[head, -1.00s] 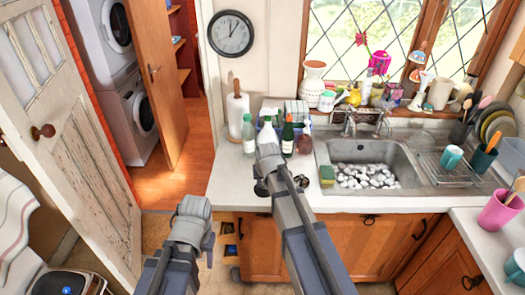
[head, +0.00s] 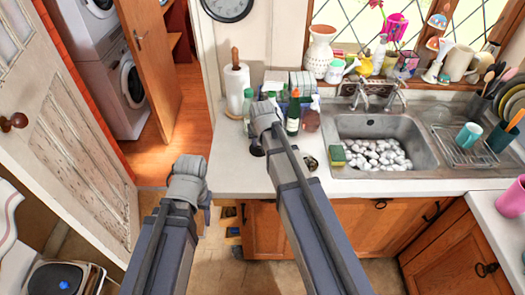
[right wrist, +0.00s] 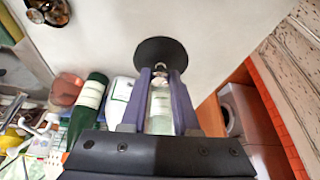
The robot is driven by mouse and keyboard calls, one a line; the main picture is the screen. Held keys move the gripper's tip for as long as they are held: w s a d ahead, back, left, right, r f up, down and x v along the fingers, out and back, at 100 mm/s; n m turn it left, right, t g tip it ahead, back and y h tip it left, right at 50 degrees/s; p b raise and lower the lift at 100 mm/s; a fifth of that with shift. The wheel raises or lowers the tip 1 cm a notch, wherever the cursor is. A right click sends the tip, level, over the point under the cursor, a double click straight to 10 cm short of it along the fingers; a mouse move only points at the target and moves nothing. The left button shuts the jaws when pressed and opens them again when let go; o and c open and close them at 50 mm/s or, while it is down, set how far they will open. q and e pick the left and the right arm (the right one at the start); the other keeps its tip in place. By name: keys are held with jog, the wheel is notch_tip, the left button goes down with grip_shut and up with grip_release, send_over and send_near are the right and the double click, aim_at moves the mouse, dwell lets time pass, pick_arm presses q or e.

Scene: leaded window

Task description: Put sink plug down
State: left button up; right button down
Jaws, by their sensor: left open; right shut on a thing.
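The sink plug (right wrist: 160,50) is a dark round disc with a small metal ring at its middle. My right gripper (right wrist: 161,75) is shut on it by that ring, and the disc sits just beyond the fingertips over the pale worktop. In the head view my right gripper (head: 258,149) is over the worktop left of the sink, in front of the bottles, and its arm hides most of the plug. I cannot tell whether the plug touches the worktop. My left gripper (head: 204,212) hangs low in front of the worktop, open and apart from the plug.
The worktop (head: 228,178) is clear at its left front. Several bottles, with a green one (head: 293,112), and a paper towel roll (head: 236,90) stand behind. A small metal object (head: 310,163) and a sponge (head: 337,155) lie beside the sink (head: 350,128), which holds pale lumps.

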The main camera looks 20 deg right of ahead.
jog(key=shift+w+f+b, duration=0.1)
jog(key=shift+f+b, duration=3.95)
jog(key=shift+f, duration=0.5)
jog(key=shift+f, duration=0.15)
jog(key=c, duration=0.7)
grip_release()
jog(key=shift+o, duration=0.2)
jog(key=d+p+v, duration=0.1)
jog(key=p+v, duration=1)
jog(key=v, duration=0.1)
jog(key=s+a+n+g, duration=0.2)
jog(key=s+a, duration=0.4)
jog(key=s, duration=0.3)
jog(key=s+a+f+n+g, duration=0.1)
jog(key=s+a+n+g, duration=0.2)
jog(key=s+a, duration=0.4)
jog(key=s, duration=0.3)
jog(key=shift+n+h, duration=0.3)
jog(key=shift+s, duration=0.1)
